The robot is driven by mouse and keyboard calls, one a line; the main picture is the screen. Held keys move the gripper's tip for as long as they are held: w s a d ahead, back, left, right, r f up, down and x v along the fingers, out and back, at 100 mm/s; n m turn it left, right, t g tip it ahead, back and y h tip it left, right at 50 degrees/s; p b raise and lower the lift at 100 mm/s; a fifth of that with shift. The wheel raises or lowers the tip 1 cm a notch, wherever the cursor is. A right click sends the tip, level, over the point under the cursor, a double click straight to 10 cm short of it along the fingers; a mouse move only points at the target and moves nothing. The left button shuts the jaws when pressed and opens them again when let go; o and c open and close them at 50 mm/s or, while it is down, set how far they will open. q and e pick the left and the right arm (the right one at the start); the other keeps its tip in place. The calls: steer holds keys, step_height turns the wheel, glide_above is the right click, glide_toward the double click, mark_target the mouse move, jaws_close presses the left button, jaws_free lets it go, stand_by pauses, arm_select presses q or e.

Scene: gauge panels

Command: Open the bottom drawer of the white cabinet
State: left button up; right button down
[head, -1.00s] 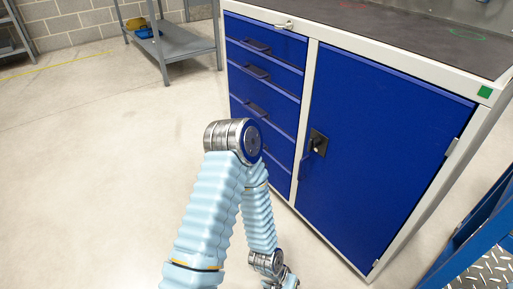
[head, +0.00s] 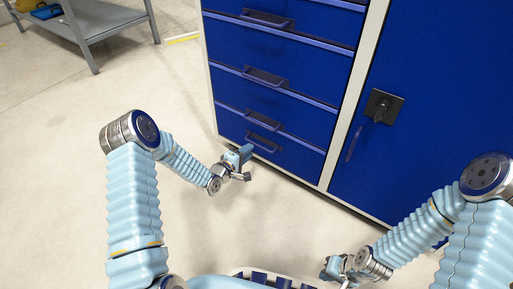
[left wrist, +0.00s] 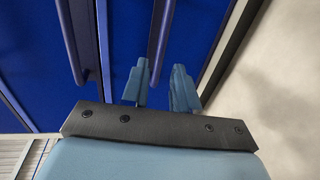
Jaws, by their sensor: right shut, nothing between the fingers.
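The white cabinet (head: 345,95) has blue drawer fronts on its left side. Its bottom drawer (head: 299,160) looks shut, with a dark bar handle (head: 262,146). My left gripper (head: 241,165) is open just in front of the drawer's left part, near the left end of that handle. In the left wrist view, the fingers (left wrist: 161,88) are apart and the lowest handle (left wrist: 161,38) runs close to them, seemingly in line with the gap. I cannot tell whether they touch it. My right gripper (head: 336,268) is shut and empty, low in front of the cabinet.
Higher drawers with handles (head: 264,77) are shut above. A blue door (head: 440,100) with a black latch (head: 382,107) is shut on the right. A grey shelf unit (head: 105,20) stands at the back left. The floor (head: 60,130) to the left is clear.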

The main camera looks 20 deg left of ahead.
mark_target(257, 144)
arm_select(q)
steer(key=b+x, duration=0.1)
steer(key=x, duration=0.5)
steer(key=shift+w+d, duration=0.2)
steer(key=shift+w, duration=0.05)
jaws_close()
